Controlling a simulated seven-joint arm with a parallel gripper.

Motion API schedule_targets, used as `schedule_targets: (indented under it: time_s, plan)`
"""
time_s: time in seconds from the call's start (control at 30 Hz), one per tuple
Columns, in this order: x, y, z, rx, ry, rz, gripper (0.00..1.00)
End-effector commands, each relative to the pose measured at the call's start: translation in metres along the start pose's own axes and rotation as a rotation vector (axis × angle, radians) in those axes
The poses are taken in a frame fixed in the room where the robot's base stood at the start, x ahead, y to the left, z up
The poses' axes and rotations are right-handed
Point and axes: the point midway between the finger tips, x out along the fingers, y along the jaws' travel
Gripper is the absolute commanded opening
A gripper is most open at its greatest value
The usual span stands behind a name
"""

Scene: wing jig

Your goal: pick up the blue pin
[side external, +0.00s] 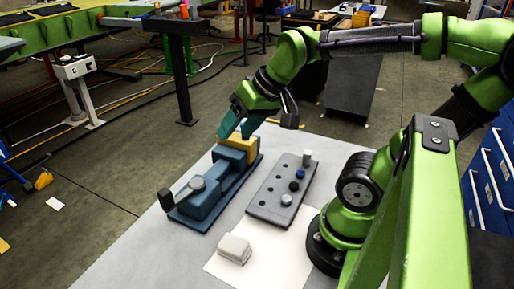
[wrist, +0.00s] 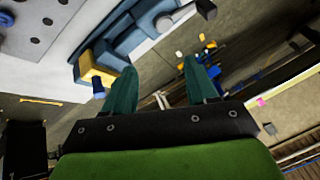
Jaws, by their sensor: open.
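The blue pin (side external: 300,174) is a short, small blue cylinder standing in the dark grey hole plate (side external: 268,207), among black and grey pins. My gripper (side external: 237,131) has teal fingers and is open and empty. It hangs by the yellow block at the far end of the blue fixture, to the left of and apart from the blue pin. In the wrist view my gripper (wrist: 160,78) also shows spread fingers with nothing between them. A blue shape is cut off at that view's left edge; I cannot tell whether it is the pin.
The blue fixture (side external: 205,198) with the yellow block (side external: 238,148) stands left of the hole plate. A grey block (side external: 234,249) lies on a white sheet (side external: 262,268) in front. A grey pin (side external: 307,157) stands close behind the blue pin. The table's left front is bare.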

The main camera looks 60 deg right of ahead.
Motion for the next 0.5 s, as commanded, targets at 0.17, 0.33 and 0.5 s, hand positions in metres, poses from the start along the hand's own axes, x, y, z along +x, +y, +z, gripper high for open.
schedule_targets:
  time_s: [0.17,0.33,0.5]
  plan:
    - [0.011,0.038,-0.069,-0.167,-0.141,0.143,0.57]
    - [0.014,0.084,-0.123,-0.485,-0.34,0.195,0.57]
    - [0.009,0.114,-0.155,-0.801,-0.504,0.15,0.57]
